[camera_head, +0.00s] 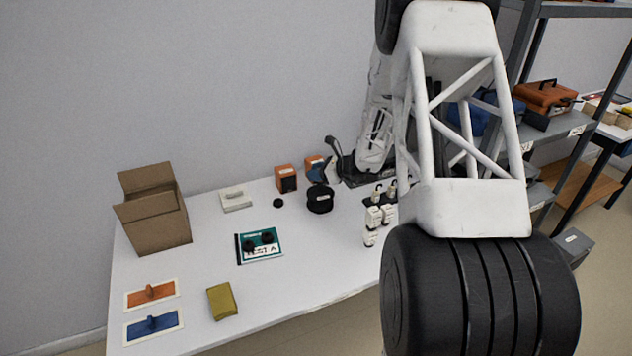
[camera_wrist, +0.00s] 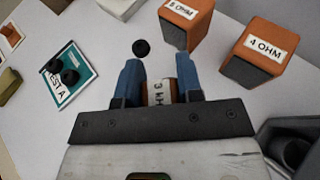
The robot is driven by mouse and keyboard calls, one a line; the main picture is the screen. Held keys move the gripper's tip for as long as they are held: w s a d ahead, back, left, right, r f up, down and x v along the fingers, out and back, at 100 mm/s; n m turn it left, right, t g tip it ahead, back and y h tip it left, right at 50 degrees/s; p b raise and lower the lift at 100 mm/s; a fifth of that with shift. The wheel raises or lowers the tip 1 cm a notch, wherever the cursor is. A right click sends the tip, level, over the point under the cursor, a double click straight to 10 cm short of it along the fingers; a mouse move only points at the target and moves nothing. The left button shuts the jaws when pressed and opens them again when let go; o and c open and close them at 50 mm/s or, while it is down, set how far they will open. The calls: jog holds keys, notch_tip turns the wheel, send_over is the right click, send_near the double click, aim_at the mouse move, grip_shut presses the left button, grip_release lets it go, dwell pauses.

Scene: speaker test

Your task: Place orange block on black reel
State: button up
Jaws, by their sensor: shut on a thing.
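My gripper (camera_wrist: 158,82) is shut on an orange block (camera_wrist: 159,90) labelled 3 OHM, between its two blue fingers. In the head view my gripper (camera_head: 319,174) is above the back of the table, and the held block cannot be made out there. The black reel (camera_head: 320,200) stands on the table just in front of the gripper in the head view, apart from the other blocks. I cannot make out the reel in the wrist view. Two other orange blocks with dark faces stand near: one labelled 8 OHM (camera_wrist: 195,17) and one labelled 4 OHM (camera_wrist: 262,48).
A small black puck (camera_head: 278,203) lies left of the reel. A teal TEST A board (camera_head: 272,243) holds black round pieces. Several white bottles (camera_head: 373,219) stand to the right. An open cardboard box (camera_head: 158,218) is at left. The table's (camera_head: 195,268) middle has free room.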

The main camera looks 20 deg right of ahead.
jog(key=shift+f, duration=1.85)
jog(key=shift+f, duration=0.1)
jog(key=o, duration=0.9)
jog(key=shift+v, duration=6.05)
